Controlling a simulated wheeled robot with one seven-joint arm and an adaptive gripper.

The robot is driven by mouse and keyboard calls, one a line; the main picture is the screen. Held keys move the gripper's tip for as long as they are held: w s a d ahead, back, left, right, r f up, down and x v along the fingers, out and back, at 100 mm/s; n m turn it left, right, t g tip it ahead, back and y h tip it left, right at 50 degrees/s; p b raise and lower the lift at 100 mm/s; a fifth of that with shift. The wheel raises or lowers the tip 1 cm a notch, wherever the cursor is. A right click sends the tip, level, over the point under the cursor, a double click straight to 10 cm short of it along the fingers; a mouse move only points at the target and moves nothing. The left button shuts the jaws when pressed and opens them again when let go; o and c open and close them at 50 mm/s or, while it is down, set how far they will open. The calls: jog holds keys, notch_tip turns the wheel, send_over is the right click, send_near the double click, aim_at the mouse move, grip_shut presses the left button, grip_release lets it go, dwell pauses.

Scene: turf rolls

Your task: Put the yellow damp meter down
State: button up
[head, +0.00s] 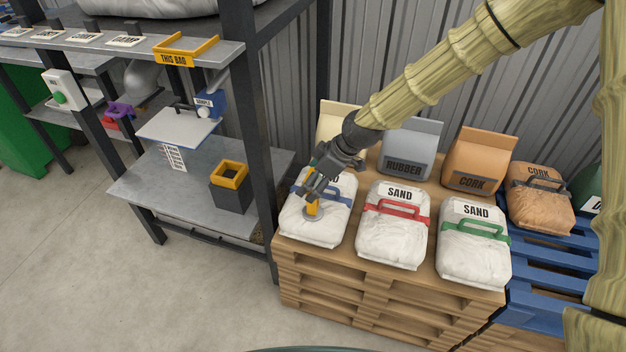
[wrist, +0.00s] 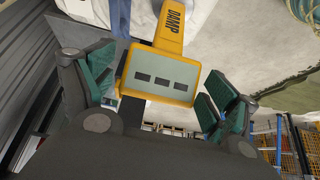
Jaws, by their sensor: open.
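The yellow damp meter (head: 312,205) is at the sand bag with the blue handle (head: 318,228), at the left of the pallet. It appears upright, its lower end at the bag's top; I cannot tell whether it stands there unsupported. In the wrist view the meter (wrist: 168,42) shows its DAMP label and a grey face with dark slots. My gripper (head: 313,187) is over that bag. Its green-padded fingers (wrist: 162,95) are open on either side of the meter, with a gap showing at the left finger. My gripper partly hides the meter in the head view.
Sand bags with red (head: 393,228) and green (head: 474,246) handles lie to the right on the wooden pallet (head: 370,278). Rubber (head: 411,145) and cork (head: 480,160) bags stand behind. A dark shelf post (head: 262,150) rises close left. A yellow-rimmed box (head: 231,190) sits on the lower shelf.

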jog(key=v, duration=1.2)
jog(key=s+d+f+m+g+h+p, duration=0.15)
jog(key=s+f+m, duration=0.25)
jog(key=s+f, duration=0.45)
jog(key=s+d+f+m+t+p, duration=0.1)
jog(key=s+d+f+m+p, duration=0.4)
jog(key=f, duration=0.7)
jog(key=s+d+f+m+h+p, duration=0.1)
jog(key=s+d+f+m+h, duration=0.1)
jog(key=s, duration=1)
jog(key=s+d+f+m+g+h+p, duration=0.1)
jog(key=s+d+f+m+h, duration=0.1)
jog(key=s+d+f, duration=0.4)
jog(key=s+d+m, duration=0.1)
jog(key=s+d, duration=0.1)
jog(key=s, duration=0.3)
jog(key=shift+s+d+m, duration=0.2)
jog(key=shift+s+m, duration=0.2)
